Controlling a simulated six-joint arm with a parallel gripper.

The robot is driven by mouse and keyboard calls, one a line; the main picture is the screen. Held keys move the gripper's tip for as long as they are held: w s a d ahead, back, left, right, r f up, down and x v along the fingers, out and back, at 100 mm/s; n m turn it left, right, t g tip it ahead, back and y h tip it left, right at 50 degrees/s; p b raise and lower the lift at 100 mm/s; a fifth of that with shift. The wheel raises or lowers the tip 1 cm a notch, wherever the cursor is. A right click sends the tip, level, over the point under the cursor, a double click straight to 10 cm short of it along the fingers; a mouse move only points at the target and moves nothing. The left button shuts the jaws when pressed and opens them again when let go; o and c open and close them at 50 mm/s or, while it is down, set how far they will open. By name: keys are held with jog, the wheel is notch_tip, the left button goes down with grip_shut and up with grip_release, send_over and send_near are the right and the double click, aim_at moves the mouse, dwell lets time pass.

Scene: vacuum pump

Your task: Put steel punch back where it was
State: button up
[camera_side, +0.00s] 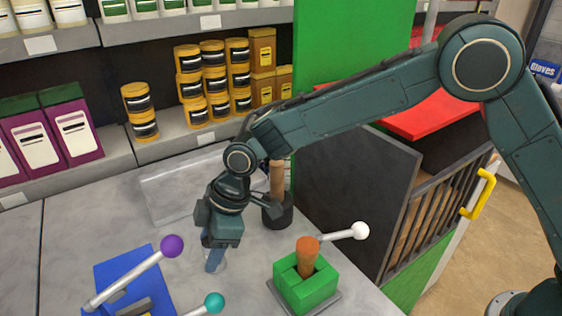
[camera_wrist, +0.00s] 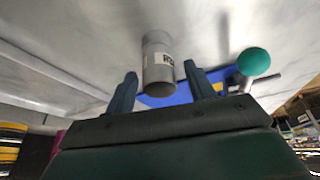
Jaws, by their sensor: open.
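A grey metal cylinder with a white label, which looks like the steel punch (camera_wrist: 159,76), shows between my fingers in the wrist view. Its label is only partly readable. In the side view it is mostly hidden behind my finger, with a pale edge showing on the table. My gripper (camera_side: 214,262) points down near the grey tabletop, and its two fingers stand apart on either side of the cylinder in the wrist view (camera_wrist: 160,74). I cannot tell whether they touch it.
A green block (camera_side: 305,289) with a copper-coloured cylinder and white-knobbed lever stands right. A dark holder (camera_side: 279,215) with a brown cylinder stands behind my gripper. A blue fixture (camera_side: 119,272) with a purple-knobbed lever is at left; a teal knob (camera_side: 214,302) is in front. Shelves of cans line the back.

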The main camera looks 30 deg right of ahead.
jog(key=v, duration=1)
jog(key=shift+r, duration=0.25)
jog(key=shift+d, duration=0.1)
jog(key=s+d+r+m+t+h, duration=0.1)
jog(key=s+d+r+m, duration=0.35)
jog(key=d, duration=0.55)
jog(key=s+d+r+m+t+h, duration=0.1)
jog(key=s+d+r+m+t, duration=0.2)
jog(key=d+r, duration=0.45)
jog(key=s+d+f+m+h, duration=0.2)
jog(key=s+d+m, duration=0.5)
jog(key=s+d, duration=0.8)
jog(key=s+f, duration=0.1)
jog(key=s, duration=0.2)
jog(key=shift+s+d+f+m, duration=0.25)
jog(key=shift+d+f+m, duration=0.05)
jog(key=shift+d+m, duration=0.1)
